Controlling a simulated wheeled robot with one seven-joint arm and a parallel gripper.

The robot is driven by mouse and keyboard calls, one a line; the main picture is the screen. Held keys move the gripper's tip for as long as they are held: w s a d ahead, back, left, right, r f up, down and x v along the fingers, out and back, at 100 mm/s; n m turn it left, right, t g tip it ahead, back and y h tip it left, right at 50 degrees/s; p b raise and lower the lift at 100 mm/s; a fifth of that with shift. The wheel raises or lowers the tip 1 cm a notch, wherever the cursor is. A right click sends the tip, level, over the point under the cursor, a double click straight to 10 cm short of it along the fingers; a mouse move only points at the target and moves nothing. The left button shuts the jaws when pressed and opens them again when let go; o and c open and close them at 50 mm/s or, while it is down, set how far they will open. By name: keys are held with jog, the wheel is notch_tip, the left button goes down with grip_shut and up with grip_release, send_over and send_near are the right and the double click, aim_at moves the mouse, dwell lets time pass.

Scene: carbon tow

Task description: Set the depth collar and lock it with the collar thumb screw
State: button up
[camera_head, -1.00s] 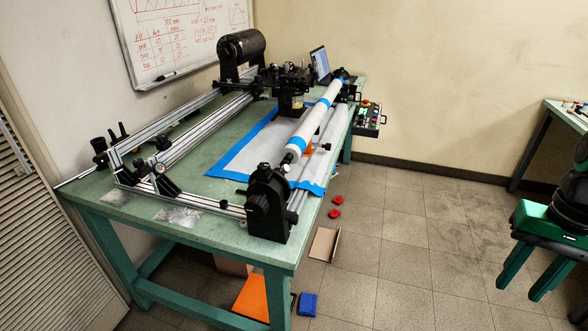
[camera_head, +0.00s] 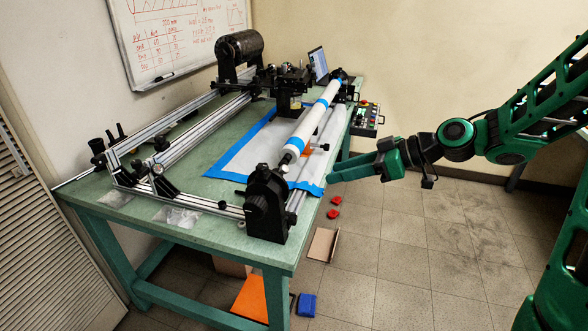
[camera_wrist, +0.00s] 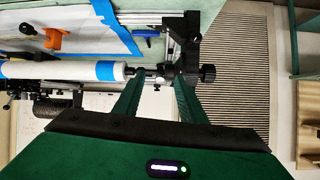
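The winding machine's white tube with blue tape bands (camera_head: 312,123) lies along the right side of the table; it also shows in the wrist view (camera_wrist: 60,70). Its near end meets a dark shaft (camera_head: 287,160) in front of the black end housing (camera_head: 266,205). In the wrist view, small dark fittings (camera_wrist: 165,75) sit on the shaft by a black knob (camera_wrist: 208,73). I cannot tell which part is the depth collar or its thumb screw. My gripper (camera_head: 331,179) is beside the table's right edge. Its two green fingers (camera_wrist: 157,82) are apart and empty.
The green table (camera_head: 215,232) carries metal rails (camera_head: 190,135) and a blue-edged sheet (camera_head: 240,150). A control box (camera_head: 367,118) juts from its right side. Red pieces (camera_head: 334,213), a cardboard box (camera_head: 323,244) and a blue block (camera_head: 307,304) lie on the floor. The floor to the right is clear.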

aim_at(288, 169)
jog(key=shift+n+y, duration=0.4)
jog(key=shift+y, duration=0.3)
jog(key=w+a, duration=0.1)
jog(key=a, duration=0.2)
jog(key=w+a+f, duration=0.1)
jog(key=w+a, duration=0.1)
jog(key=a, duration=0.2)
jog(key=w+a+f, duration=0.1)
jog(key=a, duration=0.3)
jog(key=shift+w+a, duration=0.1)
jog(key=shift+w, duration=0.3)
